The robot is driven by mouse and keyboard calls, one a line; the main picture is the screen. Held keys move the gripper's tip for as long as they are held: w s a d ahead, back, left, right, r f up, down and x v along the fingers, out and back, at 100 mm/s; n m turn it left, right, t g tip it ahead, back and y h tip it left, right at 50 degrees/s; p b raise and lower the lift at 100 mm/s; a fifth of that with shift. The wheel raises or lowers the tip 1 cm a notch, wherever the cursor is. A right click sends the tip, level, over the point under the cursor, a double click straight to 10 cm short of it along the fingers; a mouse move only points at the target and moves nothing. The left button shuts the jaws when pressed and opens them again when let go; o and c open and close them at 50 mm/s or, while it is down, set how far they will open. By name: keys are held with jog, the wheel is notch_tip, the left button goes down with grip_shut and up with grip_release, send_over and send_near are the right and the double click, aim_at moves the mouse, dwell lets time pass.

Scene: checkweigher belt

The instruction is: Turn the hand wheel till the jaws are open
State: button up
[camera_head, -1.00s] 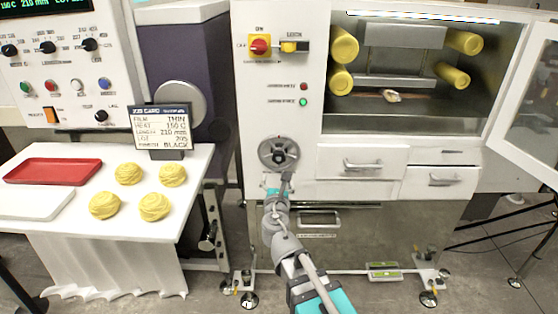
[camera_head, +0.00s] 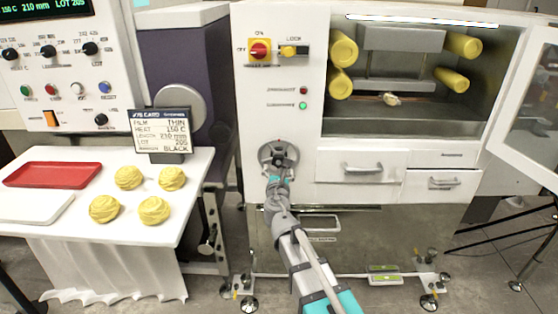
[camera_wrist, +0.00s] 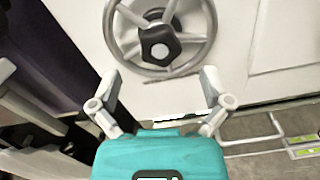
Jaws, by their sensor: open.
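The hand wheel (camera_head: 266,154) is on the white front panel of the machine, a grey ring with spokes and a dark hub. It fills the top of the wrist view (camera_wrist: 211,30). My gripper (camera_head: 279,170) is at the wheel's lower edge in the head view and hides part of it. In the wrist view my gripper (camera_wrist: 157,78) is open and empty, its two fingers apart below the rim. I cannot tell whether it touches the wheel. The grey jaws (camera_head: 405,38) show inside the open chamber, an upper block above a lower bar with a gap between.
Yellow rollers (camera_head: 343,48) flank the jaws, and a small pale piece (camera_head: 391,99) lies below them. The chamber's glass door (camera_head: 530,110) stands open at right. Drawers (camera_head: 362,165) are right of the wheel. A table with yellow rolls (camera_head: 104,209) and a red tray (camera_head: 52,174) stands at left.

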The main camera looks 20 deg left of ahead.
aim_at(277, 162)
jog(key=shift+x, duration=3.2)
jog(key=c, duration=1.4)
jog(key=shift+o, duration=0.2)
jog(key=shift+s+a, duration=0.1)
jog(key=shift+a, duration=0.15)
